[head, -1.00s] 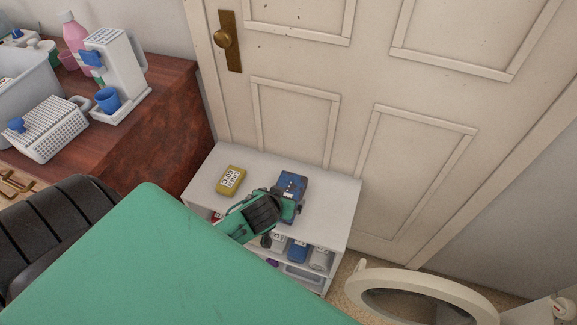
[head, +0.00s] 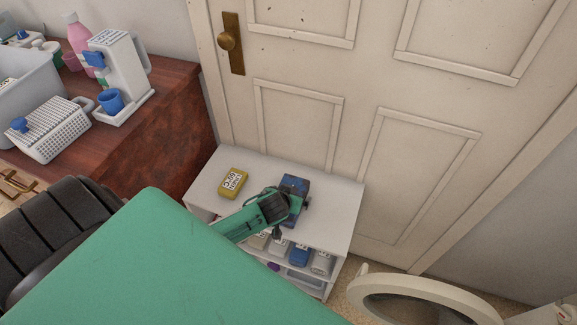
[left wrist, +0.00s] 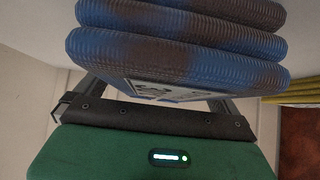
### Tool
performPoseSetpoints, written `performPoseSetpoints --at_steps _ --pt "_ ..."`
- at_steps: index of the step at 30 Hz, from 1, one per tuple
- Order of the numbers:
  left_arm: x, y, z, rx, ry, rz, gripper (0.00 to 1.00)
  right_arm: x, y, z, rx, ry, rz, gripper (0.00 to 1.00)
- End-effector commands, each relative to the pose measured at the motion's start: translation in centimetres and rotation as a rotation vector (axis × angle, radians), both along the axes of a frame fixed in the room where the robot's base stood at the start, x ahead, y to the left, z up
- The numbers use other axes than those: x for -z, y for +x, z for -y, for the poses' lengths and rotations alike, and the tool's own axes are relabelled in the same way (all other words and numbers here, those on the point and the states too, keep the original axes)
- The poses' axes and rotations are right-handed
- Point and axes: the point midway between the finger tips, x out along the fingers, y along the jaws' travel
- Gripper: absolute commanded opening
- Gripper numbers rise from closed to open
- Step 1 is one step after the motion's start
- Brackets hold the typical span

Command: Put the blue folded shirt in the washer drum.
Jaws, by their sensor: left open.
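The blue folded shirt (head: 296,184), with dark patches and a white label, lies on top of the white shelf unit (head: 335,205). In the left wrist view the folded shirt (left wrist: 180,45) fills the top, its layered edge facing my gripper. My left gripper (head: 292,205) is open at the near side of the shirt and overlaps it in the head view. Whether the fingers touch it, I cannot tell. A round white washer door (head: 425,283) stands open at the lower right. The drum is not visible. My right gripper is not in view.
A yellow folded item (head: 233,183) with a label lies left of the shirt. Folded items (head: 300,255) fill the shelf below. A wooden dresser (head: 170,120) with a basket (head: 50,132) and dispenser (head: 118,75) stands left. A closed door (head: 330,90) is behind.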

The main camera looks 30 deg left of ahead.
Motion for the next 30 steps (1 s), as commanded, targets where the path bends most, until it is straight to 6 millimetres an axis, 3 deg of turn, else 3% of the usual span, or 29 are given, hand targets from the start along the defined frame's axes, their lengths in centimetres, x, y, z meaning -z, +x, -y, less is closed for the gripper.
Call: performPoseSetpoints --at_steps 1,7,9,20,24,30 --pt "0.0 0.0 0.0 0.000 0.000 0.000 1.00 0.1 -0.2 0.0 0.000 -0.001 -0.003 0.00" --pt "0.0 0.0 0.0 0.000 0.000 0.000 0.61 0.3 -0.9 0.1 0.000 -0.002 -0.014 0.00" --pt "-0.1 0.0 0.0 0.000 0.000 0.001 0.56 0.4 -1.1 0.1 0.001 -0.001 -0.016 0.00" --pt "-1.1 0.0 0.0 0.000 0.000 0.002 0.56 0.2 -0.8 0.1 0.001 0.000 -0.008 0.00" --pt "-3.4 0.0 0.0 0.000 0.000 0.004 0.56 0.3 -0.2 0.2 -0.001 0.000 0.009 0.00" --pt "-9.2 0.1 0.0 0.000 -0.001 0.006 0.56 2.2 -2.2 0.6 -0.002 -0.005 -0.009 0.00"
